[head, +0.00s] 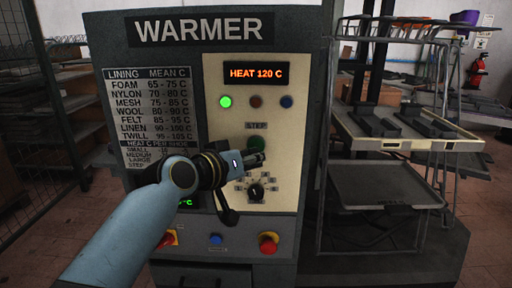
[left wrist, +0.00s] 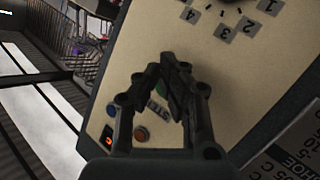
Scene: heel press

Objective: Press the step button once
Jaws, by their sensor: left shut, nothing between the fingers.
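My right gripper is out of view.
A dial (head: 256,191) with number tags is just below my gripper. The display (head: 256,73) reads HEAT 120 C, and the green lamp (head: 225,102) is lit. A red knob (head: 269,243) and a blue button (head: 215,239) sit lower. A rack (head: 405,130) with trays stands at right.

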